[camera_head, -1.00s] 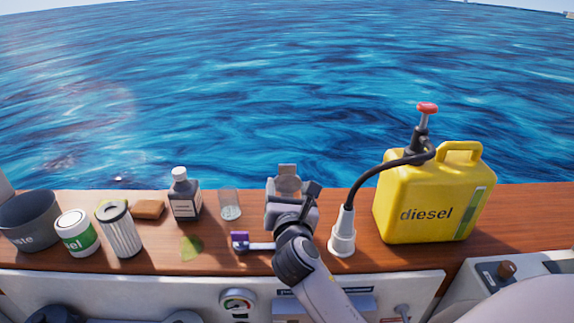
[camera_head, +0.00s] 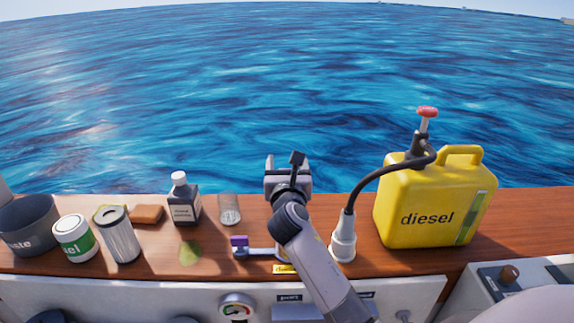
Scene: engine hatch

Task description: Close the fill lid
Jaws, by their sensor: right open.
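My right gripper (camera_head: 287,165) is open, with its two grey fingers apart and pointing away over the back edge of the wooden deck, in the middle of the view. Its arm comes up from the bottom and covers the deck behind the wrist. The fill lid cannot be made out now; my gripper and arm probably hide it. I see nothing held between the fingers. My left gripper is out of view.
A yellow diesel can (camera_head: 428,205) with pump and black hose stands right; the hose's white nozzle (camera_head: 343,240) is close beside my forearm. A purple-ended tool (camera_head: 240,246) lies left. A dark bottle (camera_head: 184,200), glass (camera_head: 229,210) and filter (camera_head: 119,236) stand farther left.

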